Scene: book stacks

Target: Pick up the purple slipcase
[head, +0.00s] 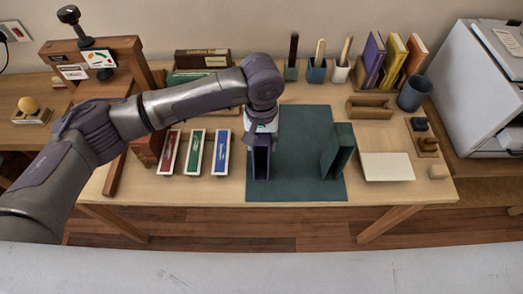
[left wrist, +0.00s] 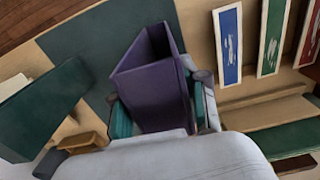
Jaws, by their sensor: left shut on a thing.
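The purple slipcase (head: 261,163) stands on the left part of the dark green mat (head: 300,130) in the head view. My left gripper (head: 262,138) comes down on it from above. In the left wrist view the purple slipcase (left wrist: 152,85) sits between the two fingers of my left gripper (left wrist: 160,112), with its open side showing. The gripper is shut on it. Whether the slipcase still touches the mat I cannot tell. My right gripper is not in view.
A dark green slipcase (head: 338,150) stands at the mat's right. Red, green and blue labelled pieces (head: 195,152) lie left of the mat. A cream board (head: 387,167) lies at the right. Brush cups, upright books (head: 392,58) and a grey cup (head: 414,92) stand at the back.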

